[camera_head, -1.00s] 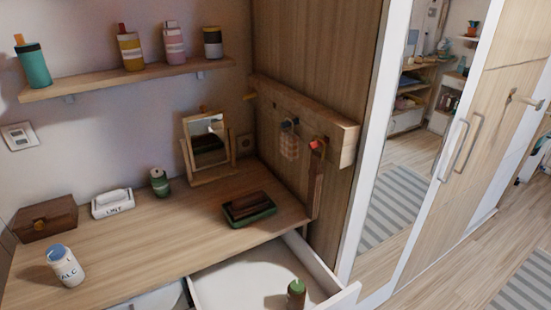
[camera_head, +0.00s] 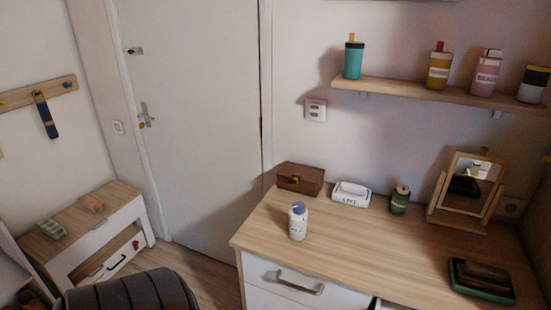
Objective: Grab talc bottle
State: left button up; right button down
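The talc bottle (camera_head: 298,222) is white with a blue cap. It stands upright on the wooden top of the dresser (camera_head: 350,262), near its left front edge. In the earlier head view its side reads "TALC"; the lettering is hard to read now. Neither of my grippers shows in the head view.
Behind the bottle are a brown box (camera_head: 300,178), a white tissue case (camera_head: 351,194) and a green jar (camera_head: 400,200). A tilting mirror (camera_head: 466,190) and a dark green tray (camera_head: 482,282) stand to the right. A dark rounded seat (camera_head: 132,292) is at the lower left.

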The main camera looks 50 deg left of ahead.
aim_at(298, 223)
jog(key=k+u, duration=0.1)
jog(key=u, duration=1.35)
